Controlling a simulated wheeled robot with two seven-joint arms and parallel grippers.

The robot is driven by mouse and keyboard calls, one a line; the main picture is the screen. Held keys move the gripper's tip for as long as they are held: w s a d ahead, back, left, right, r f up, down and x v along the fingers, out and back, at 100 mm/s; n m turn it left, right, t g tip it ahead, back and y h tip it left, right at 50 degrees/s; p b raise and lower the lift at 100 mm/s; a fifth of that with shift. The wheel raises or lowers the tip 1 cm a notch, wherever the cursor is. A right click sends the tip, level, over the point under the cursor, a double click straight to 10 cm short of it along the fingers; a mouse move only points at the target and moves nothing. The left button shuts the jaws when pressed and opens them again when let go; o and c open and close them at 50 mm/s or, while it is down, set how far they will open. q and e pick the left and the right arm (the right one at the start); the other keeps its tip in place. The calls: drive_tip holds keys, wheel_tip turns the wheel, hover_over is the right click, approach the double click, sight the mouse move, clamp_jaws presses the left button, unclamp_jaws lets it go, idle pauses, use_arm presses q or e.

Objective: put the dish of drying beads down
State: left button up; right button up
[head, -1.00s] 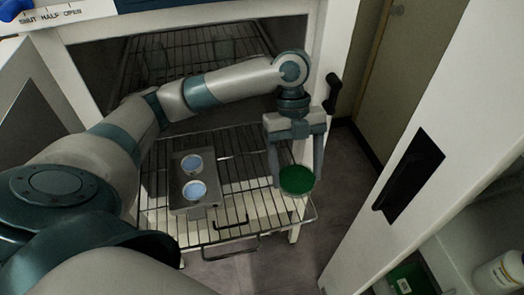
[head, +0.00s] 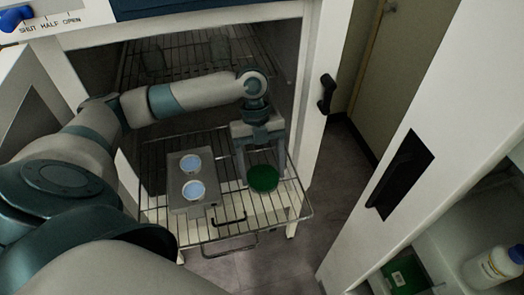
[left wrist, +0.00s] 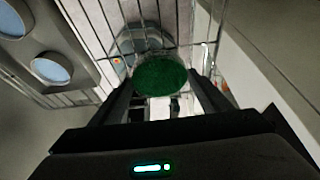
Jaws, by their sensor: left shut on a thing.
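The dish of drying beads (head: 263,179) is round and filled with green beads. My left gripper (head: 262,172) is shut on it, with one finger on each side. In the head view the dish appears over the right part of the pulled-out wire rack (head: 226,231), to the right of the metal tray. I cannot tell whether the dish touches the wires. In the left wrist view the dish (left wrist: 160,75) sits between the fingertips, with rack wires behind it. My right gripper is not in view.
A metal tray (head: 176,171) with two pale-blue round dishes (head: 193,190) stands on the rack, left of the held dish. The white door (head: 435,130) stands open at the right. A white bottle (head: 490,268) and a green box (head: 407,272) are at lower right.

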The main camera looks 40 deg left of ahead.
sight(261, 171)
use_arm(q)
wheel_tip(261, 171, down, 3)
drive_tip(key=shift+r+p, duration=0.1)
drive_tip(key=shift+p, duration=0.45)
drive_tip(key=shift+f, duration=0.35)
drive_tip(key=o, duration=1.1)
drive_tip(key=shift+f, duration=0.1)
drive_tip(key=shift+b+v, duration=1.9)
drive_tip(key=shift+v, duration=4.25)
